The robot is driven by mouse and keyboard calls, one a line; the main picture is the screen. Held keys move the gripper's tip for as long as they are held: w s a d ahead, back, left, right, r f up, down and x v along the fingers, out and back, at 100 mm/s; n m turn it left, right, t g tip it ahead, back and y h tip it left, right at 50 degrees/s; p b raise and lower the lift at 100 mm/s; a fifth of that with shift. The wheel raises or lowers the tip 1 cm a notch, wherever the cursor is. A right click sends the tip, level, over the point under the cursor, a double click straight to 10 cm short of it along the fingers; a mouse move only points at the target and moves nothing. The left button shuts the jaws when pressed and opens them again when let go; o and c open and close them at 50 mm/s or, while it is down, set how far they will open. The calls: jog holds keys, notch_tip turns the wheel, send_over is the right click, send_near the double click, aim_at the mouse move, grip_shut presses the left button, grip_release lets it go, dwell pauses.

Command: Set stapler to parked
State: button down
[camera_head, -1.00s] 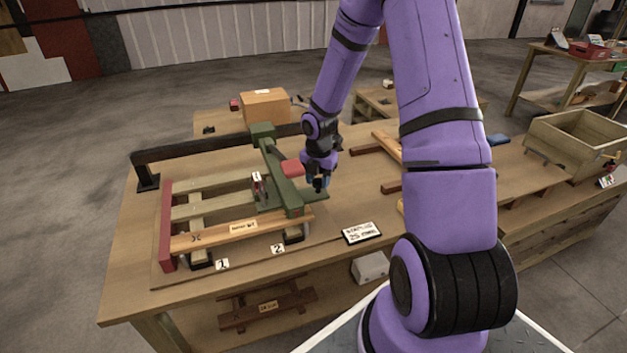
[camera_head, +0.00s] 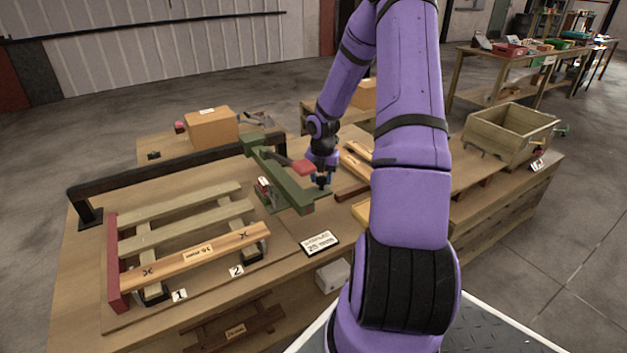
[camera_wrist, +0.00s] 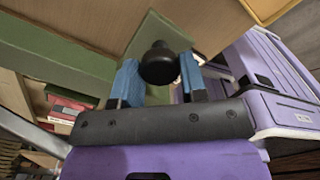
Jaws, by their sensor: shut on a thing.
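The stapler is a green arm (camera_head: 287,186) reaching forward from a black rail (camera_head: 170,168), with a red-tipped lever (camera_head: 303,167) on top. It stands past the right end of the slatted wooden frame (camera_head: 195,247), clear of the front plank. My gripper (camera_head: 322,181) is at the stapler's front right side. In the wrist view, the blue fingers of my gripper (camera_wrist: 160,80) are shut on a black knob (camera_wrist: 158,62) above a green plate (camera_wrist: 165,35). In the head view the knob is hidden by my gripper.
Number cards 1 (camera_head: 179,295) and 2 (camera_head: 237,271) lie before the frame. A sign card (camera_head: 319,243) sits at the table's front edge. Loose planks (camera_head: 357,165) lie right of the stapler. A cardboard box (camera_head: 211,128) stands behind the rail, and a wooden crate (camera_head: 510,135) stands right.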

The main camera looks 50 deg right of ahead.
jog(key=shift+s+d, duration=0.1)
jog(key=shift+d, duration=0.2)
jog(key=c, duration=0.7)
grip_release()
jog(key=shift+d, duration=0.1)
jog(key=shift+o, duration=0.2)
jog(key=shift+r, duration=0.1)
notch_tip(320, 180, up, 11)
